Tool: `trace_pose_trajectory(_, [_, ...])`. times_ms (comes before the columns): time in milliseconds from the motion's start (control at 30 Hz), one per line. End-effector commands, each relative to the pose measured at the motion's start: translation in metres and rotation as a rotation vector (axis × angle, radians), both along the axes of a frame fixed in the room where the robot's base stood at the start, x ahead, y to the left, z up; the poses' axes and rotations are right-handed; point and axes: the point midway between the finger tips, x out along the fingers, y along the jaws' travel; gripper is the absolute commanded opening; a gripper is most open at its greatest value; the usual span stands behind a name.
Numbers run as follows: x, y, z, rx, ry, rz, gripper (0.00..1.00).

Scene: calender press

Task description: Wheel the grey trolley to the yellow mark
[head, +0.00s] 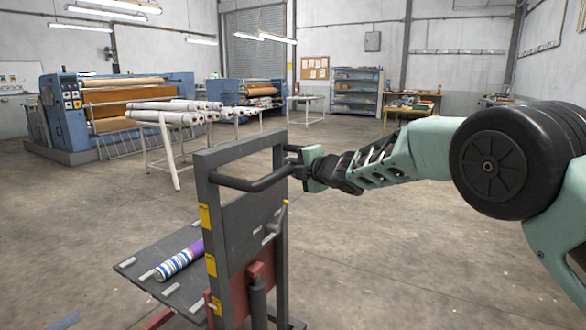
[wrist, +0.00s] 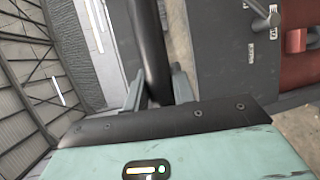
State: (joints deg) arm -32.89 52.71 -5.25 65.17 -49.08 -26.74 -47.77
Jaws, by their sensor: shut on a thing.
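The grey trolley (head: 240,225) stands close in front of me, with a tall upright frame, a black push handle (head: 250,184) and a low flat platform (head: 135,266). My gripper (head: 300,172) is at the right end of the handle. In the wrist view the black handle bar (wrist: 150,45) runs between the fingers of my gripper (wrist: 158,88), which is shut on it. I see no yellow mark on the floor; the trolley's frame carries yellow labels.
A white stand with several pale rolls (head: 165,112) is beyond the trolley. A blue calender press (head: 65,105) stands at the back left, another machine (head: 250,92) behind. Shelves (head: 357,92) and a workbench (head: 412,103) line the back. Floor to the right (head: 420,250) is clear.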

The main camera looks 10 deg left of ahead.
Motion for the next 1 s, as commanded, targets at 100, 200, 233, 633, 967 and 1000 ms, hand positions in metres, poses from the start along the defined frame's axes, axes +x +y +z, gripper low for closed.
trace_pose_trajectory(100, [0.0,-0.001,0.0,-0.001,-0.001,-0.001,0.0])
trace_pose_trajectory(200, [0.0,-0.001,0.001,-0.001,-0.001,-0.001,0.0])
trace_pose_trajectory(233, [0.0,-0.001,0.0,-0.001,-0.001,-0.001,0.0])
trace_pose_trajectory(633, [0.0,-0.001,0.0,-0.001,0.0,-0.001,0.47])
trace_pose_trajectory(967, [-0.009,-0.011,0.002,-0.001,0.0,-0.001,0.47])
trace_pose_trajectory(1000, [-0.013,-0.015,0.003,0.0,0.001,-0.001,0.47])
